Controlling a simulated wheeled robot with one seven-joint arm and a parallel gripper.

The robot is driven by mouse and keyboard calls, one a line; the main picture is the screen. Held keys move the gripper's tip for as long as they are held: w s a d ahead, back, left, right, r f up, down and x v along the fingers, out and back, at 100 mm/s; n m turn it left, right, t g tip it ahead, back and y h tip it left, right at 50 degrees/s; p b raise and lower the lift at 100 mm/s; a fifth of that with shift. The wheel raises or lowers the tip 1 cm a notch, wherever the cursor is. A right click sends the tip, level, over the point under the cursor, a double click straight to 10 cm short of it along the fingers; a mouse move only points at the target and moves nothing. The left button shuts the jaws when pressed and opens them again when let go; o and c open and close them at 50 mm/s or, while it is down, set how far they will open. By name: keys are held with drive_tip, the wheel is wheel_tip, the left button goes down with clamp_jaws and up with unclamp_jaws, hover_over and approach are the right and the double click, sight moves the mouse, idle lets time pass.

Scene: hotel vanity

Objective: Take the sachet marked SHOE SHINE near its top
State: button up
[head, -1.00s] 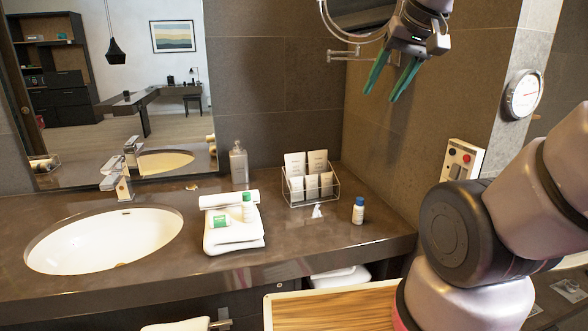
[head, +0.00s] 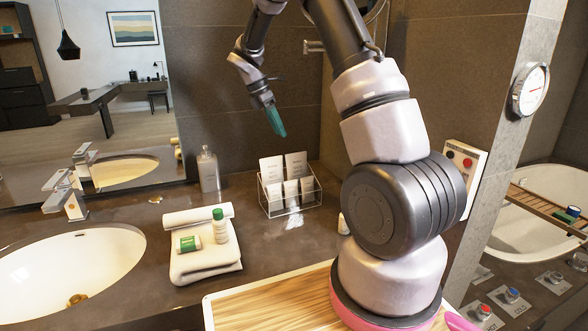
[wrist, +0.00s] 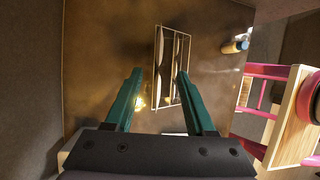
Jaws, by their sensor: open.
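Several pale sachets stand upright in a clear rack (head: 264,200) on the vanity counter, two taller ones (head: 296,165) behind and smaller ones (head: 291,193) in front. Their print is too small to read, so I cannot tell which is marked SHOE SHINE. My gripper (head: 276,122) is above the rack, pointing down, with its green fingers overlapping in the head view. In the wrist view my gripper (wrist: 160,75) is open and empty. The rack (wrist: 159,22) shows beyond the fingertips, with sachets seen edge-on from above.
A small bottle (head: 343,224) is partly hidden behind my arm; the wrist view shows it right of the rack (wrist: 236,46). Left are folded towels (head: 205,262) with a green-capped bottle (head: 220,226), a soap dispenser (head: 208,170) and the sink (head: 70,265). The wall stands behind.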

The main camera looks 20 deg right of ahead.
sight(291, 157)
drive_tip(key=x, duration=0.5)
drive_tip(key=shift+w+d+f, duration=0.1)
drive_tip(key=shift+w+f, duration=0.15)
drive_tip(key=shift+f, duration=0.15)
drive_tip(key=shift+s+x, duration=0.1)
drive_tip(key=shift+x, duration=1.3)
drive_tip(key=shift+s+x, duration=0.15)
drive_tip(key=shift+x, duration=1.2)
drive_tip(key=shift+c, duration=0.3)
clamp_jaws()
